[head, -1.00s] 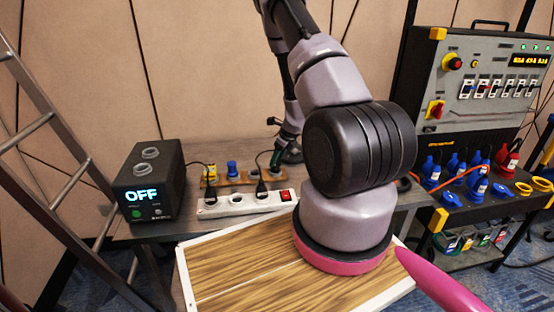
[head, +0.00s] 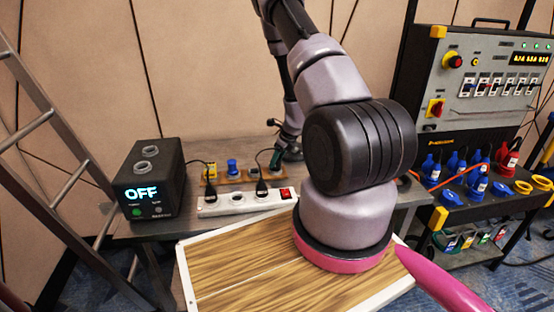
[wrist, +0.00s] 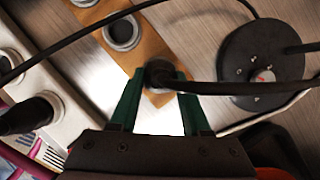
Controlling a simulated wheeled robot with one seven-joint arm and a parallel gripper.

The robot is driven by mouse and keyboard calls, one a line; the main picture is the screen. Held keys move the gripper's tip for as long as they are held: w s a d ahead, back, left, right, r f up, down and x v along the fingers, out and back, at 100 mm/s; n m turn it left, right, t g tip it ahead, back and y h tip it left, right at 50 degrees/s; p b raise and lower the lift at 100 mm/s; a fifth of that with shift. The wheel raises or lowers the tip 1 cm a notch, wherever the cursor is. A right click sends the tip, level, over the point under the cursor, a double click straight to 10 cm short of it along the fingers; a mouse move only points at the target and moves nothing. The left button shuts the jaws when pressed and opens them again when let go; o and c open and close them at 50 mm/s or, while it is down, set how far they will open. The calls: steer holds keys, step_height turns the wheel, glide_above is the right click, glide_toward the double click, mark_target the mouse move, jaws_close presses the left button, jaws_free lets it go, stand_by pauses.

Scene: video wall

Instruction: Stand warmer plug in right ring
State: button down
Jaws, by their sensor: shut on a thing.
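My gripper (wrist: 160,100) has green fingers shut on a black plug (wrist: 158,72), with its cord running off to the right in the wrist view. The plug is over the end of the wooden ring board (wrist: 157,46), where the right ring would be; the plug and fingers hide that ring, so I cannot tell whether it is seated. Grey rings (wrist: 122,33) further along the board look empty. In the head view the gripper (head: 277,158) is small, at the right end of the board (head: 222,180). A round black disc (wrist: 236,62), perhaps the warmer, lies right of the gripper.
A white power strip (head: 236,208) with black plugs (head: 261,189) lies in front of the board. A black box reading OFF (head: 152,182) stands left. A cord crosses above the board in the wrist view.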

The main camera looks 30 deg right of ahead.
steer(key=shift+f, duration=0.25)
jaws_free()
stand_by(0.3)
steer(key=shift+r, duration=3.05)
